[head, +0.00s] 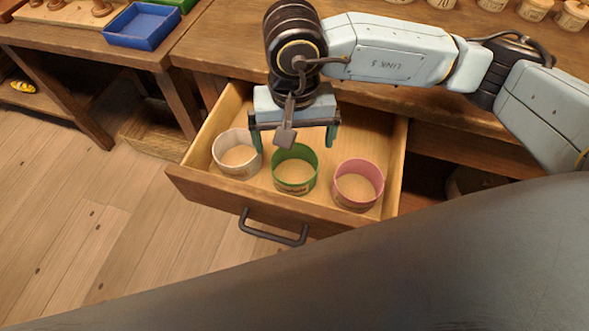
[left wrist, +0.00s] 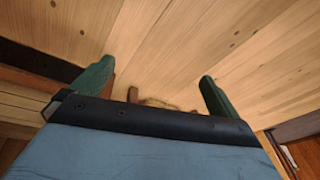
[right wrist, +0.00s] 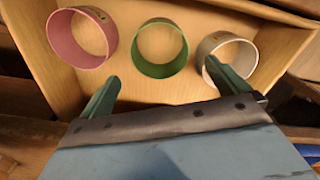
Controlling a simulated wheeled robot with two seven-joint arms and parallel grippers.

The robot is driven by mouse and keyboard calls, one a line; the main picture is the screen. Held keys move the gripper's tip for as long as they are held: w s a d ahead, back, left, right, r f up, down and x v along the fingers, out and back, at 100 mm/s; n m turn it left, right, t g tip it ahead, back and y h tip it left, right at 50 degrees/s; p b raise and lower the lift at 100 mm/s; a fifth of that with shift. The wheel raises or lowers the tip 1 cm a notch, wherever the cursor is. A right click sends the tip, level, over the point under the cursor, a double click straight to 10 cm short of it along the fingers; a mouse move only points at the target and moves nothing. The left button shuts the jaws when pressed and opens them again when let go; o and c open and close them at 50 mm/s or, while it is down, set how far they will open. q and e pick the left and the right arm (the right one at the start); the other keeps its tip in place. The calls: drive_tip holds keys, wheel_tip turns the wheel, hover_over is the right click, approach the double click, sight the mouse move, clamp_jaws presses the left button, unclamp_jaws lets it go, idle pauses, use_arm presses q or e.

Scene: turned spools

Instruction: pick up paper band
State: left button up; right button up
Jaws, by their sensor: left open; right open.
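Three round bands stand in a row in an open wooden drawer (head: 225,193): a white one (head: 226,141) at left, a green one (head: 290,187) in the middle and a pink one (head: 352,201) at right. In the right wrist view the order is reversed: pink (right wrist: 60,45), green (right wrist: 148,68), white (right wrist: 209,47). My right gripper (head: 293,140) is open and empty above the drawer, over the area behind the white and green bands. Its fingers also show in the right wrist view (right wrist: 162,75). My left gripper (left wrist: 156,74) is open and empty over wooden planks.
The drawer's front has a dark handle (head: 272,233). A blue tray (head: 142,27) stands on the table at upper left. Several wooden spools (head: 535,8) stand at the back right of the bench. The drawer floor between and behind the bands is bare.

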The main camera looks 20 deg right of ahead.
sight(301, 151)
wheel_tip(301, 151, down, 4)
drive_tip(key=shift+r+b, duration=0.15)
drive_tip(key=shift+b, duration=0.15)
wheel_tip(301, 151, down, 5)
drive_tip(key=shift+r+b, duration=0.2)
drive_tip(key=shift+b, duration=0.4)
use_arm(q)
drive_tip(key=d+r, duration=0.1)
drive_tip(key=w+r, duration=0.1)
drive_tip(key=d+r, duration=0.1)
drive_tip(key=r, duration=0.1)
drive_tip(key=shift+w+d+r, duration=0.1)
drive_tip(key=shift+w+d, duration=0.15)
drive_tip(key=shift+d, duration=0.1)
use_arm(e)
drive_tip(key=c, duration=1)
